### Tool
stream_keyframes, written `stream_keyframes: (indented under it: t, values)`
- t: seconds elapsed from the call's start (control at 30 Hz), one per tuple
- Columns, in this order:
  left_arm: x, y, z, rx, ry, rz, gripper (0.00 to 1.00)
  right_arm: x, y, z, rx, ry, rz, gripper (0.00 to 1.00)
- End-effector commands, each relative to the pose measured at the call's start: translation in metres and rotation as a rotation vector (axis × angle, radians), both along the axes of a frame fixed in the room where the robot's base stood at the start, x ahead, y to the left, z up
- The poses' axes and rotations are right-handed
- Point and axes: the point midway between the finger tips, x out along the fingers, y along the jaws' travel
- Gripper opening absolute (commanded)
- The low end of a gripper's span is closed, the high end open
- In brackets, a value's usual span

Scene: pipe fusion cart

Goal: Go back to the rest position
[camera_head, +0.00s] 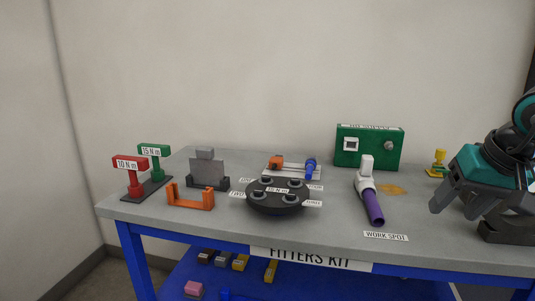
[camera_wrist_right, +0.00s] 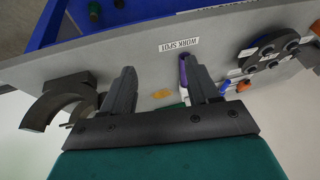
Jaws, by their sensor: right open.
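My right gripper (camera_head: 454,208) is at the right of the head view, over the right end of the grey cart top (camera_head: 330,226). Its teal body and dark fingers point down and to the left. In the right wrist view its two fingers (camera_wrist_right: 160,66) stand apart with nothing gripped between them. The purple-handled tool (camera_head: 372,205) lies on the cart to the left of the gripper. It shows partly behind one finger in the wrist view (camera_wrist_right: 183,72). My left gripper is out of view.
A dark curved holder (camera_wrist_right: 48,104) stands close beside the right gripper. A yellow piece (camera_head: 437,163) and green box (camera_head: 368,148) are at the back. A round black fixture (camera_head: 277,208), orange bracket (camera_head: 190,205) and red and green signposts (camera_head: 130,178) stand farther left.

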Motion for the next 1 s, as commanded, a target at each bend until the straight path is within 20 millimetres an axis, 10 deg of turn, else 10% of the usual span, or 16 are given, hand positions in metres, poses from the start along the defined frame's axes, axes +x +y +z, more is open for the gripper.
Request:
stream_keyframes:
  t: [0.23, 0.5, 0.8, 0.83, 1.0]
  values:
    - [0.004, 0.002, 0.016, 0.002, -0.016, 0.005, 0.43, -0.012, 0.115, -0.043, 0.544, 0.204, -0.072, 0.60]
    - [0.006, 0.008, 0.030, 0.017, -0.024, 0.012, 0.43, -0.048, 0.228, -0.037, 1.333, 0.786, -0.447, 0.60]
    - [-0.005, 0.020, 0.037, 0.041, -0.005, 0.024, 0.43, -0.037, 0.234, -0.030, 2.064, 1.871, -1.261, 0.60]
    - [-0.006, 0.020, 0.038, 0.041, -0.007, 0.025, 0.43, -0.034, 0.228, -0.037, -2.023, -1.913, 1.301, 0.60]
    - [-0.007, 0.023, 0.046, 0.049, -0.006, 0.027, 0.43, -0.035, 0.187, -0.107, -1.234, -1.498, 1.046, 0.60]
